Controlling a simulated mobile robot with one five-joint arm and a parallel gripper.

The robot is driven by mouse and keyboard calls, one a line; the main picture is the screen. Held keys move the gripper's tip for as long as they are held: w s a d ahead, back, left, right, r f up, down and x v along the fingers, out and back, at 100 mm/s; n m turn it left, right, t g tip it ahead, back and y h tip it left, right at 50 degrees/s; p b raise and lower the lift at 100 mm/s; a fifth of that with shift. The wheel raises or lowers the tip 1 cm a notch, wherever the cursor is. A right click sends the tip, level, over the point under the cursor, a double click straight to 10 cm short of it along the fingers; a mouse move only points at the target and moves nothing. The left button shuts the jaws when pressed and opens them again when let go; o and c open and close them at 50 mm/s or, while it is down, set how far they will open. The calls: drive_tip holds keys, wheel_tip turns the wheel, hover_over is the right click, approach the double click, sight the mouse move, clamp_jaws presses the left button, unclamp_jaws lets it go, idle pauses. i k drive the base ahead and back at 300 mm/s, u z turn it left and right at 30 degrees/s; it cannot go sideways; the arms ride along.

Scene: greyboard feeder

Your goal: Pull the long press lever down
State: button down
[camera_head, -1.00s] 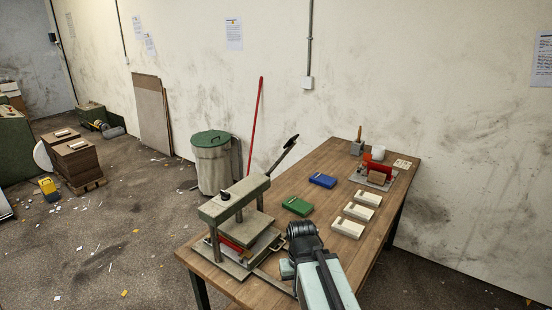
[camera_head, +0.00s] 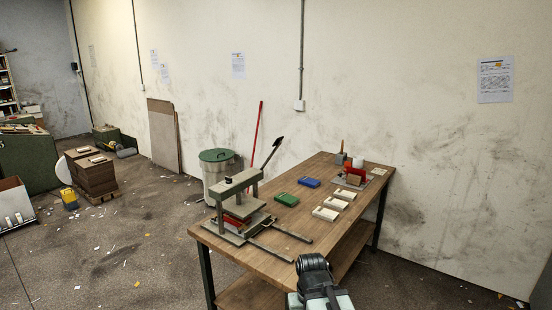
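The grey press (camera_head: 222,222) stands at the near left end of the wooden table (camera_head: 258,262). Its long lever (camera_head: 266,158) slants up and to the right from the press's top beam, ending in a dark grip. The lever is raised. Something red shows inside the press under the beam. My gripper (camera_head: 313,263) is at the bottom centre, dark, in front of the table's near edge and apart from the lever. Its fingers cannot be made out.
Two grey bars (camera_head: 292,232) reach right from the press over the table. Green (camera_head: 286,199) and blue (camera_head: 309,182) boxes and several pale trays (camera_head: 326,214) lie on it. A bin (camera_head: 216,172) with a green lid and a red pole (camera_head: 256,135) stand behind.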

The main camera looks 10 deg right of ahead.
sight(278, 143)
drive_tip(key=u, duration=0.2)
drive_tip(key=i, duration=1.4)
drive_tip(key=u, duration=0.75)
drive_tip(key=i, duration=0.55)
drive_tip(key=u, duration=0.5)
drive_tip(key=k, duration=0.8)
drive_tip(key=u, duration=0.2)
drive_tip(key=i, duration=0.8)
drive_tip(key=z, duration=0.1)
